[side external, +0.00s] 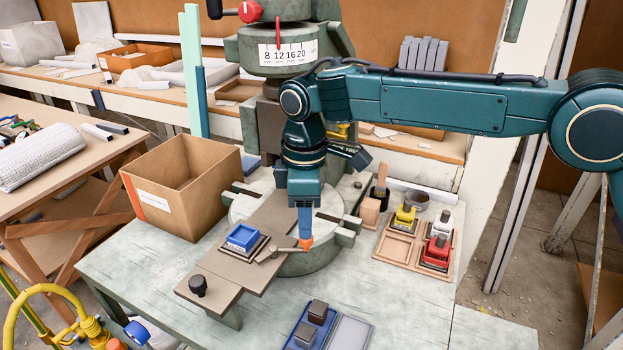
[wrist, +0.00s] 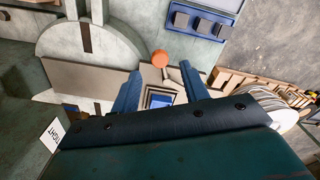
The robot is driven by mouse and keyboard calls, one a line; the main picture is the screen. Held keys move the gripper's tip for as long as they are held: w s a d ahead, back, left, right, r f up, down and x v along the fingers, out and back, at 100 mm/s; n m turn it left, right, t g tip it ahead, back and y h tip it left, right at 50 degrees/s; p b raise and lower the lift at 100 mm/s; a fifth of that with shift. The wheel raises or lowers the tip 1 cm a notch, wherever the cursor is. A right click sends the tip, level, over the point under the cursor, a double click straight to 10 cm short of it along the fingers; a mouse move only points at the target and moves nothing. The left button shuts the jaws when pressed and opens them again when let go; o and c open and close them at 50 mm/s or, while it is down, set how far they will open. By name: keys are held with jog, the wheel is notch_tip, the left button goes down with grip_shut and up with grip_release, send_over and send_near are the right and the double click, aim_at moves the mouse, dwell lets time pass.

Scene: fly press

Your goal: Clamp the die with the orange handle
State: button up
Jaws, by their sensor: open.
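The blue die (side external: 243,236) sits on a dark base on the grey-brown slide plate (side external: 214,265) of the press; it also shows in the wrist view (wrist: 160,101). The clamp handle is a short metal lever (side external: 283,251) with an orange knob (side external: 306,244), lying to the right of the die. The orange knob (wrist: 161,58) shows in the wrist view just beyond my fingertips, between their lines. My gripper (side external: 305,232) points down right at the knob, open and empty, with its fingers (wrist: 160,72) apart. I cannot tell whether the fingers touch the knob.
A cardboard box (side external: 157,207) stands left of the press. A wooden tray (side external: 390,247) with yellow, red and white-topped dies is at right. A blue tray (side external: 325,338) with dark blocks lies in front. A black knob (side external: 198,285) stands on the plate's near end. The press head (side external: 288,52) is above.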

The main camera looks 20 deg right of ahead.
aim_at(285, 251)
jog(key=shift+f, duration=2.15)
jog(key=shift+c, duration=0.3)
grip_shut()
